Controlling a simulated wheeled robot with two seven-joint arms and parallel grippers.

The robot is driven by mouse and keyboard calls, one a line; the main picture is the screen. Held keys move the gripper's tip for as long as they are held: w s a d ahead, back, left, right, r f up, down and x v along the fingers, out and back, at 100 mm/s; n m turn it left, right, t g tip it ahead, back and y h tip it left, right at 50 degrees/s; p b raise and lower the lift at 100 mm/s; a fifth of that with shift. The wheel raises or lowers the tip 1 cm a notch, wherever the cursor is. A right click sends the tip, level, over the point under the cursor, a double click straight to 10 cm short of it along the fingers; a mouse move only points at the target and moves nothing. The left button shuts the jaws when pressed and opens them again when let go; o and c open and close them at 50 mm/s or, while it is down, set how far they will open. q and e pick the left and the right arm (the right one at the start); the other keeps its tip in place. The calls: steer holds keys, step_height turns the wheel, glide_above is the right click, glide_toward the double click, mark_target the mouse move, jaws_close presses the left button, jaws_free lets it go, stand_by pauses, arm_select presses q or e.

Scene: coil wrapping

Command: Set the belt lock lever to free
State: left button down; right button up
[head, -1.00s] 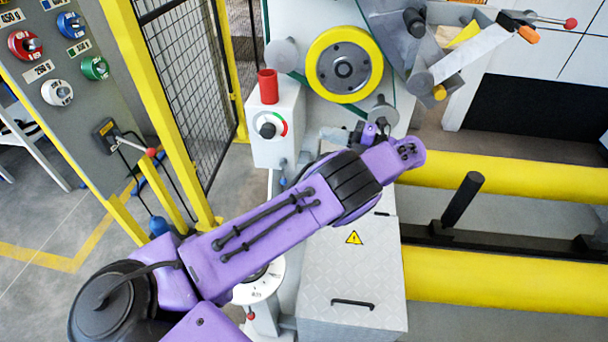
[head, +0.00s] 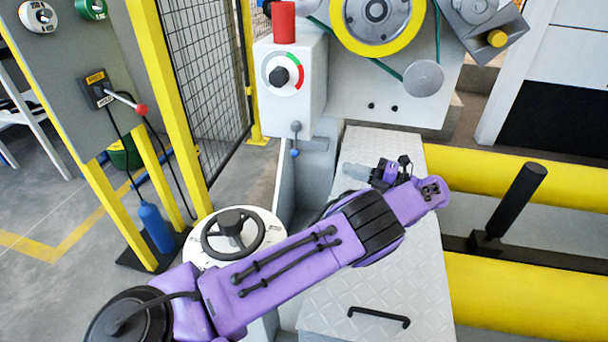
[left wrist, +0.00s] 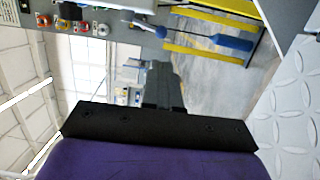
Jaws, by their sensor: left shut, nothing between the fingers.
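Two small levers show, and I cannot tell for sure which is the belt lock. One, with a blue ball tip (head: 295,152), hangs down on the grey machine body below the dial box. The other, with a red ball (head: 141,109), sticks out from a labelled box on the grey panel at left. My left gripper (head: 356,171) is shut and empty above the ribbed grey cover, right of the blue-tipped lever and apart from it. Its dark fingers (left wrist: 158,85) also show in the left wrist view. My right gripper is not in view.
A black handwheel (head: 231,229) stands beside my left forearm. A yellow-rimmed wheel (head: 378,18) and green belt are above the gripper. Yellow rollers (head: 515,183) lie at right. A yellow post (head: 170,110) and mesh fence stand at left. A blue bottle-like weight (head: 156,228) hangs below the panel.

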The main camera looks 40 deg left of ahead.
mark_target(298, 154)
arm_select(q)
steer(key=x, duration=1.4)
steer(key=shift+a+f, duration=0.1)
